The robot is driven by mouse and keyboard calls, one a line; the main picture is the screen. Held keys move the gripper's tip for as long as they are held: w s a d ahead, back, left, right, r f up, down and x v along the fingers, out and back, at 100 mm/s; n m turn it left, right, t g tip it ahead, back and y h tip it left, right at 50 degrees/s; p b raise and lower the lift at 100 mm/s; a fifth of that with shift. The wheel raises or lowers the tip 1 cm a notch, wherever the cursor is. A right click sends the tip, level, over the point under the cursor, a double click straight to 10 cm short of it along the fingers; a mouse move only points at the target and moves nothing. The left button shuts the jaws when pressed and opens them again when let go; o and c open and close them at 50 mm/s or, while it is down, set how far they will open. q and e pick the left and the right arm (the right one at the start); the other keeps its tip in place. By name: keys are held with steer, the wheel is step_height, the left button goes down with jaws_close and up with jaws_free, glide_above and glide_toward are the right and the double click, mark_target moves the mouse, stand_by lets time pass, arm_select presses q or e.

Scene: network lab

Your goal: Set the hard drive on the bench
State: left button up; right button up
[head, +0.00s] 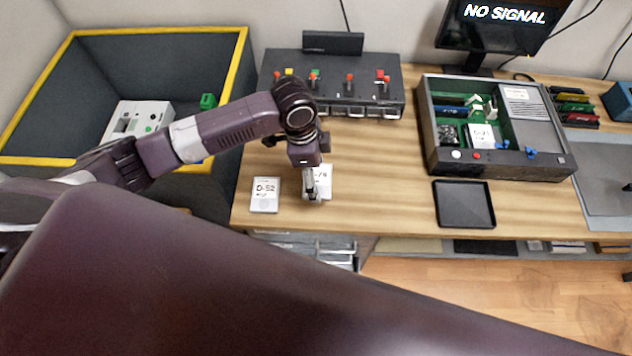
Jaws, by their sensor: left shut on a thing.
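A white hard drive (326,184) with a label ending in 79 is at the front left of the wooden bench (390,190). My left gripper (312,192) points down and is shut on this drive, covering part of its label. I cannot tell whether the drive touches the bench or is slightly above it. A second white drive marked D-52 (265,195) lies flat on the bench just to the left. My right gripper is not in view.
A dark test box (345,95) stands behind the gripper. An open computer case (497,172) and a black tray (464,204) are to the right. A yellow-rimmed bin (243,50) is at left. The bench middle is clear.

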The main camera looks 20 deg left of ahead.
arm_select(q)
steer(key=shift+f, duration=2.4)
steer(key=o, duration=1.3)
steer(key=shift+f, duration=0.15)
steer(key=r, duration=0.4)
steer(key=a+r, duration=0.1)
steer(key=r, duration=0.7)
steer(key=shift+s+a+r+b, duration=0.15)
steer(key=shift+s+a+b, duration=0.1)
steer(key=shift+a+b, duration=0.1)
